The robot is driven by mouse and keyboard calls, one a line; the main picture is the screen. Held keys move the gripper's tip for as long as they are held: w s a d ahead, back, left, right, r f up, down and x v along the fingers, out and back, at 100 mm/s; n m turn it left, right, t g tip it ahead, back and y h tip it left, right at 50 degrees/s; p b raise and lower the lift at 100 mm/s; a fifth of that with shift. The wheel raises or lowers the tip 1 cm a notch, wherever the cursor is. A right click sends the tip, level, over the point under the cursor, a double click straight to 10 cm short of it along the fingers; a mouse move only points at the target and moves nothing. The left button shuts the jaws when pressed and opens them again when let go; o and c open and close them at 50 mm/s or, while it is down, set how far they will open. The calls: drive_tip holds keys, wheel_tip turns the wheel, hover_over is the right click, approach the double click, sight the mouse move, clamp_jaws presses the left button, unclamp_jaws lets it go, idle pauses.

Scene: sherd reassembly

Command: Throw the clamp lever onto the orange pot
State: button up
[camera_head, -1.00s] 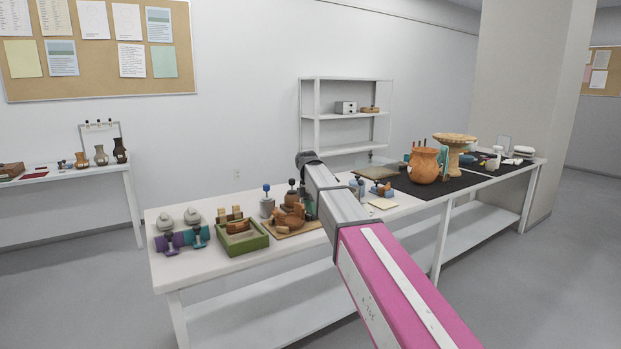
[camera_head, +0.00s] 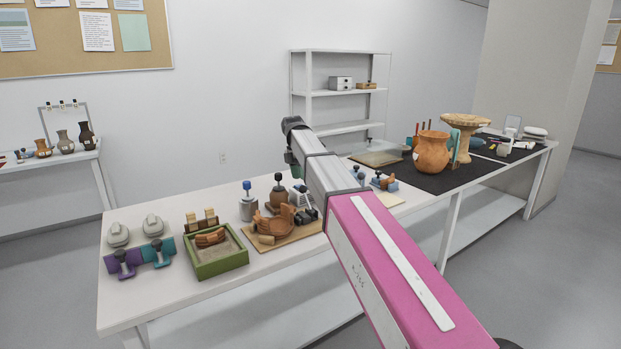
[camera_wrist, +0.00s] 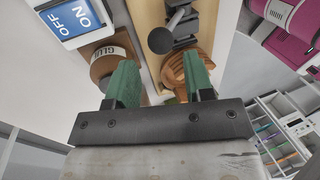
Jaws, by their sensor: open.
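The orange pot (camera_head: 272,224), pieced from sherds, sits on a wooden board (camera_head: 290,238) on the bench. Part of the orange pot (camera_wrist: 175,75) shows in the wrist view, partly behind the right finger. A dark clamp lever (camera_head: 308,214) stands at the pot's right. In the wrist view, the clamp lever (camera_wrist: 162,41) has a round grey knob and lies beyond the fingertips, between their lines. My gripper (camera_wrist: 160,72) is open, its green fingers apart with nothing held. In the head view my arm hides most of the gripper.
A glue pot (camera_wrist: 105,60) and an ON/OFF switch box (camera_wrist: 75,18) are close to the left finger. A green sand tray (camera_head: 218,262) and purple and teal clamps (camera_head: 123,262) stand left. A larger orange jar (camera_head: 432,153) stands on the black mat (camera_head: 440,180).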

sight(303, 189)
drive_tip(key=shift+x, duration=2.95)
drive_tip(key=shift+s+d+r+t+y, duration=0.2)
drive_tip(key=shift+s+d+r+t, duration=0.15)
drive_tip(key=shift+s, duration=0.25)
drive_tip(key=shift+s+d+r+t+y, duration=0.25)
drive_tip(key=shift+s+d+r, duration=0.15)
drive_tip(key=shift+s, duration=0.2)
drive_tip(key=shift+s+d+r+t+y, duration=0.15)
drive_tip(key=shift+s+d+t+y, duration=0.2)
drive_tip(key=shift+s, duration=0.3)
drive_tip(key=shift+s+d+r+t+y, duration=0.15)
drive_tip(key=shift+s+d+t, duration=0.2)
drive_tip(key=shift+s+d, duration=0.3)
drive_tip(key=shift+s+d+f+t+y, duration=0.3)
drive_tip(key=shift+s+d+f+t, duration=0.25)
drive_tip(key=shift+s, duration=0.35)
drive_tip(key=shift+s+d+f+t+y, duration=0.4)
drive_tip(key=shift+s+d, duration=0.2)
drive_tip(key=shift+s, duration=0.35)
drive_tip(key=shift+s+d+f+t+y, duration=0.3)
drive_tip(key=shift+s+d+t, duration=0.3)
drive_tip(key=shift+s, duration=0.3)
drive_tip(key=shift+r, duration=0.25)
drive_tip(key=shift+v, duration=2.45)
drive_tip(key=shift+w, duration=0.1)
